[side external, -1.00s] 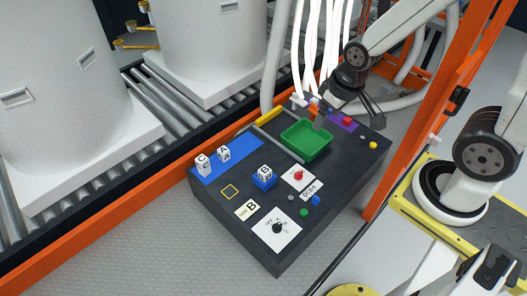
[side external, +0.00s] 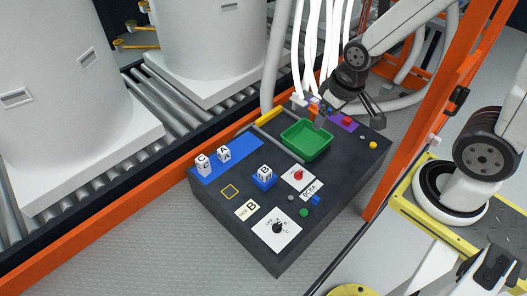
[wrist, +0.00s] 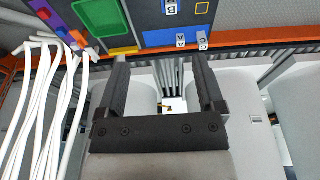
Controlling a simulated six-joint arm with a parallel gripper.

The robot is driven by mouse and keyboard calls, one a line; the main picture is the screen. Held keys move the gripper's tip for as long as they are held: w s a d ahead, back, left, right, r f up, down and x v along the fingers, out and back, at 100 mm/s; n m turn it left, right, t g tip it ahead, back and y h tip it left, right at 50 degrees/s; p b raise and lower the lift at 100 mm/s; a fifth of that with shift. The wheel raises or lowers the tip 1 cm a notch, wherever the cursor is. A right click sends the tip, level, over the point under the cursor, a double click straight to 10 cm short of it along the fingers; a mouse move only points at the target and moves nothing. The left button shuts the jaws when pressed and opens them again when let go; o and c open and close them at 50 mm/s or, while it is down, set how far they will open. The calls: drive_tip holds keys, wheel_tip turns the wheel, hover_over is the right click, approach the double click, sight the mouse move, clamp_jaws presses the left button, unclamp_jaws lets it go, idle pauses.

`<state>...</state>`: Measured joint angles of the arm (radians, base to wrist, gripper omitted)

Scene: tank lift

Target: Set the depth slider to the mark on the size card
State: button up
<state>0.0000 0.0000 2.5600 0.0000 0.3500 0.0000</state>
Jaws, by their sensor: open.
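The size card (side external: 247,210), marked with a large B, lies near the front edge of the dark panel (side external: 215,208). A strip lettered DCBA (side external: 311,190) lies to its right, with a small blue block (side external: 315,200) beside it that looks like the slider handle. Its exact setting is too small to read. My gripper (wrist: 160,62) is open and empty. In the side view it hangs over the back right of the panel, well away from the card and the blue block. The wrist view shows neither of them.
A green tray (side external: 287,139) sits near the gripper. Lettered cubes stand on the blue strip (side external: 240,150) and on a blue block at mid-panel. Two dial cards, red-knobbed (side external: 293,184) and black-knobbed (side external: 264,238), lie near the front right. White hoses (wrist: 38,110) hang behind.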

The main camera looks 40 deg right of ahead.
drive_tip(key=c, duration=0.4)
drive_tip(key=g, duration=0.7)
hover_over(316, 198)
drive_tip(key=w, duration=0.3)
wheel_tip(316, 198, down, 30)
drive_tip(key=shift+w+d, duration=0.1)
drive_tip(key=shift+x, duration=3.85)
